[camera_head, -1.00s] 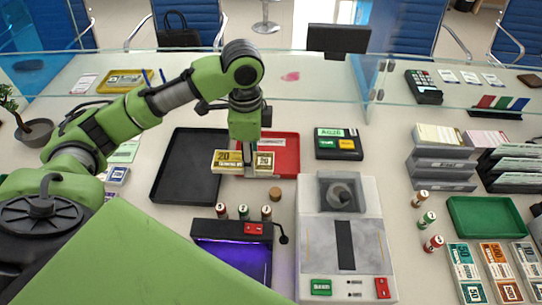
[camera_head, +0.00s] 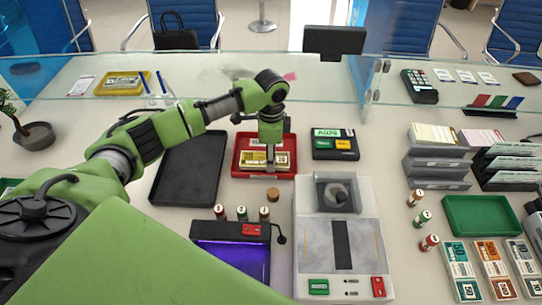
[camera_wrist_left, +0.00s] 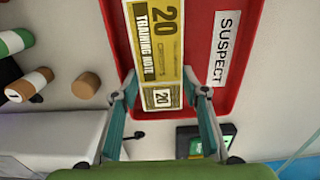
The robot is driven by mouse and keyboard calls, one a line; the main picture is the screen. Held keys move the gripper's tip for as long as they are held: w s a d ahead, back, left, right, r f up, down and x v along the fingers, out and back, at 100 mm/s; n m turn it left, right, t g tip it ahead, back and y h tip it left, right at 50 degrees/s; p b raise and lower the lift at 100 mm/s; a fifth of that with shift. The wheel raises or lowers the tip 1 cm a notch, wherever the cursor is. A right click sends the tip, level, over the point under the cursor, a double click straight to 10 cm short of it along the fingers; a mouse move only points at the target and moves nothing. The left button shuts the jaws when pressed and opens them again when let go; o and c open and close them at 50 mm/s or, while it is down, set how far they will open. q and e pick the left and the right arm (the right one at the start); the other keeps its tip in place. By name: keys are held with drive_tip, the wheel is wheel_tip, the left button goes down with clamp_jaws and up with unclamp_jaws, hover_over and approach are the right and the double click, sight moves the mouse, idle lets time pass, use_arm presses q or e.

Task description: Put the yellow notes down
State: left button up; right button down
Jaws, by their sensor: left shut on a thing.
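The yellow notes (camera_head: 262,158) are a banded bundle printed "20". In the left wrist view the bundle (camera_wrist_left: 163,45) reads "TRAINING NOTE" and its near end lies between my fingertips. My left gripper (camera_head: 270,160) points down and is shut on the bundle, also in the left wrist view (camera_wrist_left: 160,85). The bundle is within the outline of the red tray (camera_head: 265,138), which bears a "SUSPECT" label in the wrist view (camera_wrist_left: 225,50). I cannot tell whether the bundle touches the tray floor. My right gripper is not in view.
An empty black tray (camera_head: 188,172) lies left of the red tray. A black box (camera_head: 335,144) stands to its right, and a grey counting machine (camera_head: 338,240) in front to the right. Small rolls (camera_head: 241,213) and a brown cylinder (camera_head: 273,194) stand in front. A glass screen (camera_head: 220,75) stands behind.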

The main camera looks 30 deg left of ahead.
use_arm(q)
drive_tip(key=shift+f, duration=0.2)
drive_tip(key=o, duration=1)
drive_tip(key=shift+f, duration=0.15)
wheel_tip(320, 180, up, 12)
drive_tip(key=shift+r+b, duration=0.2)
drive_tip(key=shift+b, duration=0.2)
